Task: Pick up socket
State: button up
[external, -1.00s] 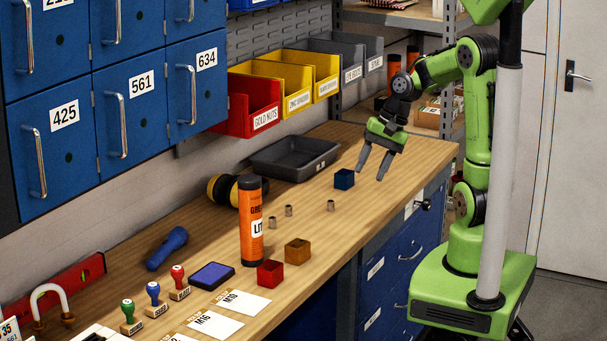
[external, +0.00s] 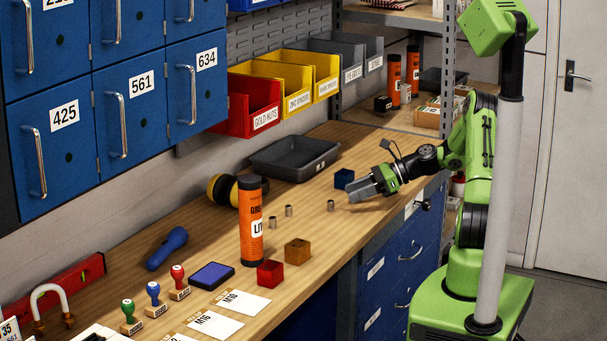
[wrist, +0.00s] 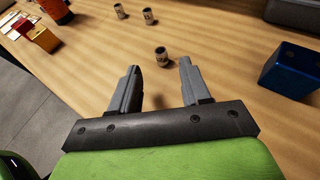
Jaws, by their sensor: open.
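Three small metal sockets stand on the wooden bench. The nearest socket (external: 330,205) is just left of my gripper (external: 362,188) in the external view. In the wrist view this socket (wrist: 162,56) stands ahead of the open fingertips, roughly between their lines and apart from them. The two others, a middle socket (external: 289,210) and a left socket (external: 272,223), stand farther off; the wrist view shows them too (wrist: 148,15) (wrist: 119,10). My gripper (wrist: 159,72) is open and empty, low over the bench with its fingers pointing left in the external view.
A blue cube (external: 344,179) stands close beside my gripper. A black tray (external: 295,158) lies behind. An orange tube (external: 251,220), a brown cube (external: 298,251) and a red cube (external: 270,273) stand to the left. Bare wood surrounds the nearest socket.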

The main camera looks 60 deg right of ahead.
aim_at(337, 211)
jog(key=b+x, duration=0.1)
jog(key=x, duration=0.5)
jog(key=shift+d+b, duration=0.1)
jog(key=shift+b, duration=0.25)
jog(key=shift+s, duration=0.1)
grip_shut()
